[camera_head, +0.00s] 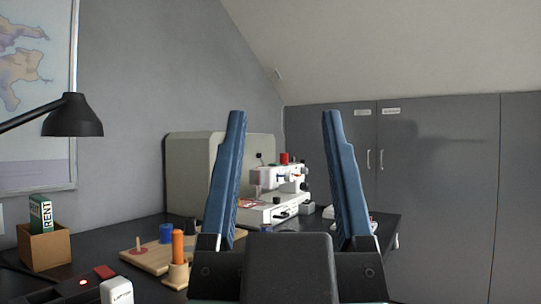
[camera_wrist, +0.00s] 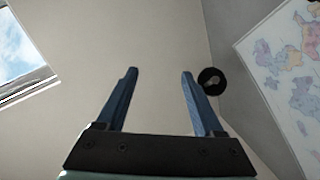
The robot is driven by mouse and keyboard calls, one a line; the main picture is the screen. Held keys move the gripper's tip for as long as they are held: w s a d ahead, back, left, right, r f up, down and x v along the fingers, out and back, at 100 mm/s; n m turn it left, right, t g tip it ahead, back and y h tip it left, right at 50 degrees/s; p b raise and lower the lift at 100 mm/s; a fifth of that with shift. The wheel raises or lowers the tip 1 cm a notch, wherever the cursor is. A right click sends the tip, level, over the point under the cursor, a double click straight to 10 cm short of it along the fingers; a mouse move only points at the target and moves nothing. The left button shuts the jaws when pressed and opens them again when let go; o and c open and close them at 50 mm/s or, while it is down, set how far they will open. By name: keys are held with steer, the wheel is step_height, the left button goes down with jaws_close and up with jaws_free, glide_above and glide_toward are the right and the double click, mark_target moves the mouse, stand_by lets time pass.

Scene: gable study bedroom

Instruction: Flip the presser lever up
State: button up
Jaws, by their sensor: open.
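A white sewing machine (camera_head: 268,212) with a red spool on top stands on the dark desk. In the head view it shows between my gripper's two fingers, farther back. Its presser lever is too small to make out. My gripper (camera_head: 285,118) is open and empty, with its blue fingers pointing up in front of the machine and apart from it. In the wrist view my gripper (camera_wrist: 158,72) is also open, against the sloped ceiling and wall, with no sewing machine in sight.
A beige case (camera_head: 190,172) stands behind the machine. A wooden thread board (camera_head: 140,257) with spools lies on the desk to the left. A black lamp (camera_head: 74,117) hangs over a box (camera_head: 43,247) at far left. Grey cabinets (camera_head: 440,190) stand behind on the right.

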step_height(320, 180, up, 13)
steer(key=p, duration=1.2)
jaws_close()
steer(key=shift+f, duration=0.25)
